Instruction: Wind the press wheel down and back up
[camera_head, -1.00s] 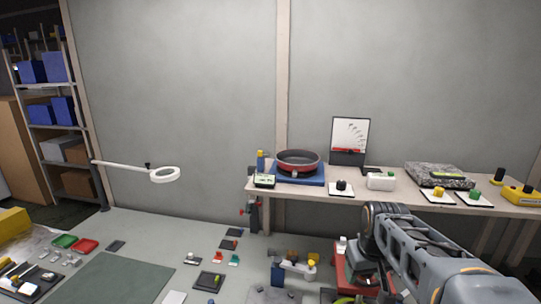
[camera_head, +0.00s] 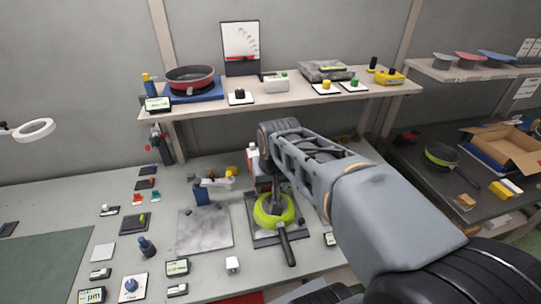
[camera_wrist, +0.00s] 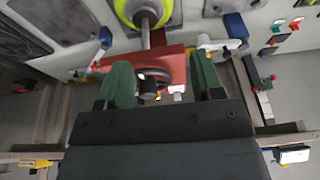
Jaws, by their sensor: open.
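The red press (camera_wrist: 115,65) shows in the wrist view, with a grey ram above a lime-green pan (camera_wrist: 126,12). Its dark wheel, with a dark knob (camera_wrist: 148,92), lies between the two green fingers of my gripper (camera_wrist: 162,75). The fingers are open, one to each side, and nothing is clamped between them. I cannot tell how near the wheel they are. In the head view the lime-green pan (camera_head: 268,216) sits on a dark base plate under the press, its handle toward me. My arm hides most of the press and the gripper there.
A shelf (camera_head: 210,106) behind holds a red pan (camera_head: 190,78), a gauge board (camera_head: 240,42) and several small devices. A grey plate (camera_head: 204,230) and small parts lie left of the press. A side bench at right holds a cardboard box (camera_head: 500,145) and another green-rimmed pan (camera_head: 441,155).

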